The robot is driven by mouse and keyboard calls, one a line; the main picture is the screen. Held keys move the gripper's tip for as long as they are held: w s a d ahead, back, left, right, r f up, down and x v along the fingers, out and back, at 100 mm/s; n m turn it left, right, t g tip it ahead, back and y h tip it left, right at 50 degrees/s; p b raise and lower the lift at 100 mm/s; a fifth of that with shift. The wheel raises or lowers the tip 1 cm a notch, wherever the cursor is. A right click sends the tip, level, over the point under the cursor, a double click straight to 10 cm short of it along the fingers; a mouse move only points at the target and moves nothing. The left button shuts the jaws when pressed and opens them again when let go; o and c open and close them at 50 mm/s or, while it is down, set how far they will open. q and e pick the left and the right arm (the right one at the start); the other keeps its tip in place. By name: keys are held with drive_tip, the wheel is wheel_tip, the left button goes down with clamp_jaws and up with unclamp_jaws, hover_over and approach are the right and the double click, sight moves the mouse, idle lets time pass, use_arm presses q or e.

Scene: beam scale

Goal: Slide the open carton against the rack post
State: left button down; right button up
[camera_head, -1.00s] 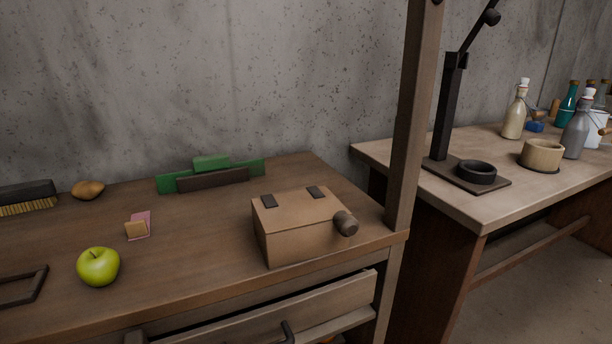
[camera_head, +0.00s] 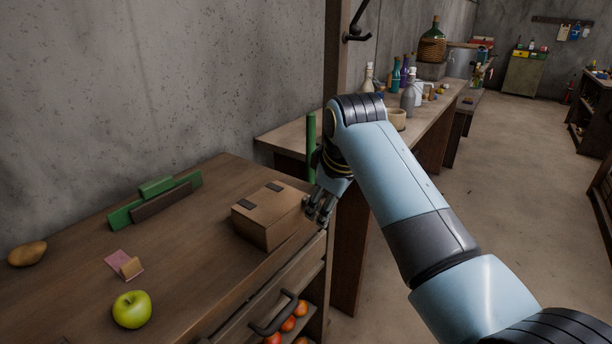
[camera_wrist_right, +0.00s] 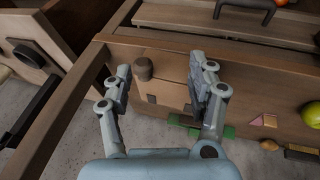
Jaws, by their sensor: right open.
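The carton (camera_head: 265,222) is a brown box on the wooden bench near its right front corner. Its top looks flat, with two dark tabs and no visible opening. It also shows in the right wrist view (camera_wrist_right: 172,68), beyond and between my fingers. My right gripper (camera_head: 318,208) is at the carton's right side; its fingers are spread and empty in the wrist view (camera_wrist_right: 165,72). Contact cannot be told. The wooden rack post (camera_head: 334,55) rises behind my right arm, which hides its lower part; it also shows in the wrist view (camera_wrist_right: 62,118). My left gripper is out of view.
A dark brown knob-like cylinder (camera_wrist_right: 143,68) lies by the carton. A green apple (camera_head: 132,309), a pink piece (camera_head: 121,261), a potato-like item (camera_head: 27,253) and a green-brown block set (camera_head: 155,203) are to the left. A second bench (camera_head: 286,137) stands beyond the post.

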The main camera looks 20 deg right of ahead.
drive_tip(key=w+r, duration=0.3)
drive_tip(key=r, duration=0.1)
drive_tip(key=shift+t, duration=0.3)
drive_tip(key=x, duration=1)
drive_tip(key=shift+a+f, duration=0.1)
drive_tip(key=shift+f, duration=0.1)
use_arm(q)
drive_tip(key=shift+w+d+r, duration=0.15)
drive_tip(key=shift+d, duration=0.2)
use_arm(e)
clamp_jaws()
